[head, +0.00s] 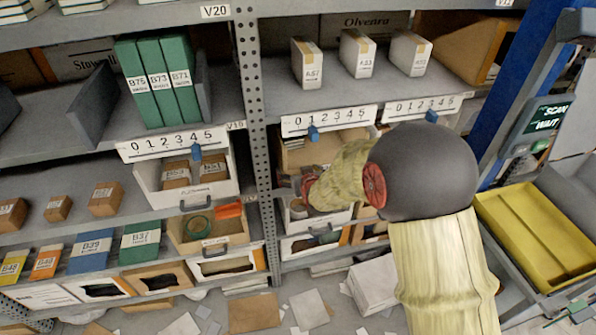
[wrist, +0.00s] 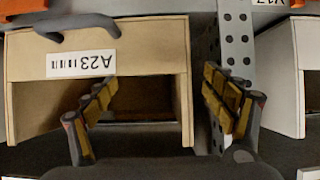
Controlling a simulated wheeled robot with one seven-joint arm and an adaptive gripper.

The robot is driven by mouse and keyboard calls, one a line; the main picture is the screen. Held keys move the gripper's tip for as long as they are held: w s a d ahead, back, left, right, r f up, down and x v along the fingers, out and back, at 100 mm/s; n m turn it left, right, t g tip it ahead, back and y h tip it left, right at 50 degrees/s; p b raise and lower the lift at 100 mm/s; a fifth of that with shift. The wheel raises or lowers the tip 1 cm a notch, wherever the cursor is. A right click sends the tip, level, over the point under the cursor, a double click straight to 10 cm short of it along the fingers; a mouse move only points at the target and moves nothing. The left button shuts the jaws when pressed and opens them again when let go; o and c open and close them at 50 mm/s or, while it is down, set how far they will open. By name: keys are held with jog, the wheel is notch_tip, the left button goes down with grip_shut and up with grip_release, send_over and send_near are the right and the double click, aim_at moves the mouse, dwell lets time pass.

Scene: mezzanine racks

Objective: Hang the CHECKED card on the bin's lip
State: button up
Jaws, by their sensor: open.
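No card with a readable CHECKED mark shows in either view. The right finger overlaps the perforated post (wrist: 235,35). In the head view my arm mostly hides the gripper. Which bin the task means is not clear.
A white-fronted bin (wrist: 308,70) stands across the post in the wrist view. A yellow tray (head: 530,235) and a scan screen (head: 549,117) are at the right. Loose papers and boxes lie on the floor.

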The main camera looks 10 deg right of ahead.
jog(key=v, duration=1.1)
jog(key=shift+s, duration=0.3)
jog(key=s+f+g, duration=0.3)
jog(key=s, duration=0.4)
jog(key=s+f+g, duration=0.3)
jog(key=s, duration=0.3)
jog(key=s+f+v, duration=0.1)
jog(key=s+v, duration=0.1)
jog(key=v, duration=1)
jog(key=s+f+v, duration=0.1)
jog(key=s+v, duration=0.1)
jog(key=v, duration=1.1)
jog(key=shift+s+d+f+g, duration=0.15)
jog(key=shift+d+f+g, duration=0.15)
jog(key=shift+d, duration=0.1)
jog(key=shift+f, duration=0.2)
